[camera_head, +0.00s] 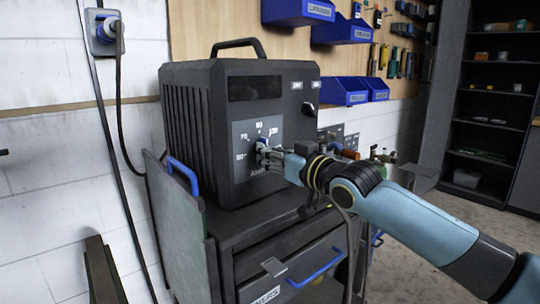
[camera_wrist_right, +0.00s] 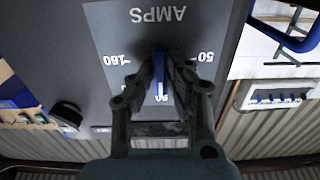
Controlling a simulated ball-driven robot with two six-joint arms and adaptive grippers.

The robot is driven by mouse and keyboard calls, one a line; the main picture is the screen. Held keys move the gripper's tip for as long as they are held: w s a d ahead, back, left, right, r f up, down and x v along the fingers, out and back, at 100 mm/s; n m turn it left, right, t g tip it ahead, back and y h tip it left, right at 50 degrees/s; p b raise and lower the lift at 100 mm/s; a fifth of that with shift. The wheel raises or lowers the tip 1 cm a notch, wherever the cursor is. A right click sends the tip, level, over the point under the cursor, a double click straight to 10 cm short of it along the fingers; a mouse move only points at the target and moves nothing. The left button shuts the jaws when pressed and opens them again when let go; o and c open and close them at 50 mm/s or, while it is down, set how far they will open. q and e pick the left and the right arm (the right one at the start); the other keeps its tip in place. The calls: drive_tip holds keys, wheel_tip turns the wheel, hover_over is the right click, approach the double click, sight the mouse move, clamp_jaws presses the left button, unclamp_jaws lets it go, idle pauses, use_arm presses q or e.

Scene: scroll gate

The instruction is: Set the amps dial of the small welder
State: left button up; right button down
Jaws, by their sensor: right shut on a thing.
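The small welder (camera_head: 240,95) is a dark box with a top handle, standing on a dark cart. My right gripper (camera_head: 266,153) reaches in from the right and is shut on the dial's blue knob. In the right wrist view the dial plate (camera_wrist_right: 110,45) appears upside down with AMPS, 50 and 160 readable. The blue knob (camera_wrist_right: 160,75) sits between the fingertips of my right gripper (camera_wrist_right: 161,70), which hide part of the scale. My left gripper is not in view.
The cart (camera_head: 225,250) has a blue side handle and a drawer with a blue pull. A cable runs from a wall socket (camera_head: 104,32) down behind the welder. Blue bins (camera_head: 345,90) and tools hang on the back wall. Shelves (camera_head: 490,100) stand far right.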

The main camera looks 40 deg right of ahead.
drive_tip(key=shift+f, duration=0.1)
drive_tip(key=c, duration=1.3)
unclamp_jaws()
drive_tip(key=shift+c, duration=0.2)
drive_tip(key=s, duration=1.2)
drive_tip(key=shift+d, duration=0.45)
